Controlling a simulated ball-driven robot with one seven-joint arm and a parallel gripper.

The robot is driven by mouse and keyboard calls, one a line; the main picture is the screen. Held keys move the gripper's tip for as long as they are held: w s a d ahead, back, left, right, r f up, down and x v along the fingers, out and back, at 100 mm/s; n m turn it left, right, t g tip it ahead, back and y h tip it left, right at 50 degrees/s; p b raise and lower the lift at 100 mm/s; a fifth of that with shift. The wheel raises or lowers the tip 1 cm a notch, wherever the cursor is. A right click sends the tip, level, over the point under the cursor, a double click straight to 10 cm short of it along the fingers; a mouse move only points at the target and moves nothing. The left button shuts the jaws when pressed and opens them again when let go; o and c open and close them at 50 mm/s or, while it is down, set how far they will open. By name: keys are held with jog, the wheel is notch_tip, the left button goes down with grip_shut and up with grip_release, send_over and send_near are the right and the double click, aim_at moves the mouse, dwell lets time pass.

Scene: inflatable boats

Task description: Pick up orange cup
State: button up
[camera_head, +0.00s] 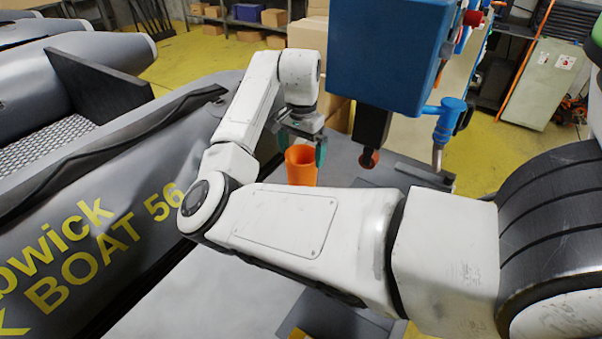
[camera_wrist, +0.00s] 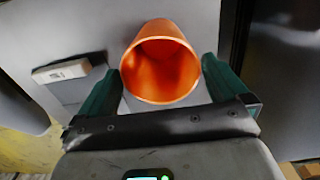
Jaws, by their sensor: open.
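The orange cup (camera_head: 301,166) stands on a grey surface, its open mouth facing up, with its lower part hidden behind my arm in the head view. In the wrist view the cup (camera_wrist: 160,62) lies between the two green fingers of my gripper (camera_wrist: 158,88), its mouth toward the camera. My gripper (camera_head: 302,148) is open, with one finger on each side of the cup. A gap shows between each finger and much of the cup; whether either fingertip touches it I cannot tell.
A grey inflatable boat (camera_head: 110,190) with yellow lettering lies to the left. A blue machine (camera_head: 388,50) with a blue pipe fitting (camera_head: 449,118) stands close to the right of my gripper. A small white box-like object (camera_wrist: 61,71) sits left of the cup in the wrist view.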

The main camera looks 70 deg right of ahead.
jog(key=shift+f+p, duration=0.7)
jog(key=shift+f, duration=2.65)
jog(key=shift+c, duration=0.5)
jog(key=c, duration=0.6)
